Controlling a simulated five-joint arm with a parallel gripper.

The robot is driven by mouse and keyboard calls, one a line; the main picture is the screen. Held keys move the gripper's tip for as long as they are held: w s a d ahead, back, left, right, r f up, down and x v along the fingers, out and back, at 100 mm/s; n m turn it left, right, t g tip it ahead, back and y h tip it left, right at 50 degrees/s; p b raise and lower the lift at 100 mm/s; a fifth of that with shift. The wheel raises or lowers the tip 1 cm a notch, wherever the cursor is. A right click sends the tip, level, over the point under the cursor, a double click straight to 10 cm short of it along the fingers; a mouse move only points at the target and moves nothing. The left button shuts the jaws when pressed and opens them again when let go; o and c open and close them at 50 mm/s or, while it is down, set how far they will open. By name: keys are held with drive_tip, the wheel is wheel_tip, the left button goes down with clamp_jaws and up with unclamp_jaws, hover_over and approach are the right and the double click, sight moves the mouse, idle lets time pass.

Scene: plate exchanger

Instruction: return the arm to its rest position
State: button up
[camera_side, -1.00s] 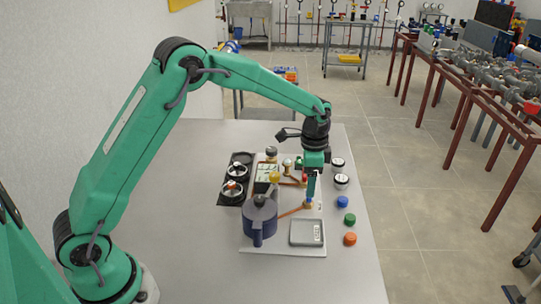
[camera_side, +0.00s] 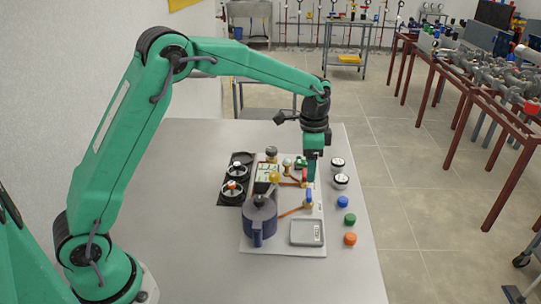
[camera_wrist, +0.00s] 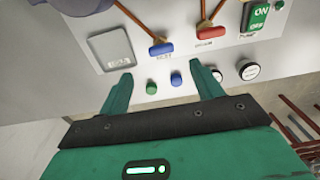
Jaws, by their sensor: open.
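My gripper (camera_side: 311,172) hangs over the right part of the plate exchanger panel (camera_side: 283,247), pointing down. In the wrist view its two green fingers (camera_wrist: 160,74) are spread apart with nothing between them. A blue valve handle (camera_wrist: 161,49) and a red valve handle (camera_wrist: 212,33) lie beyond the fingertips, not touched. The blue handle also shows in the side view (camera_side: 309,197), just below the fingers. A green and black ON/OFF switch (camera_wrist: 257,15) is at the top right of the wrist view.
A dark blue pot-like vessel (camera_side: 259,221) and a grey square scale (camera_side: 306,233) sit on the panel. Blue (camera_side: 343,201), green (camera_side: 350,218) and orange (camera_side: 350,239) caps line the table's right side. The table's near left is clear.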

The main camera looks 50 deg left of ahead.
drive_tip(key=s+a+r+n+t, duration=0.1)
drive_tip(key=s+a+r+n, duration=0.1)
drive_tip(key=s+r, duration=0.55)
drive_tip(key=s+a+r+n+t, duration=0.1)
drive_tip(key=s+r+n+t, duration=0.1)
drive_tip(key=s, duration=0.9)
drive_tip(key=s+a+r+n+t, duration=0.1)
drive_tip(key=s+n, duration=0.4)
drive_tip(key=s, duration=0.6)
drive_tip(key=shift+s+a+r+t, duration=0.25)
drive_tip(key=shift+a+r+t, duration=0.1)
drive_tip(key=shift+r+t, duration=0.3)
drive_tip(key=shift+w, duration=0.1)
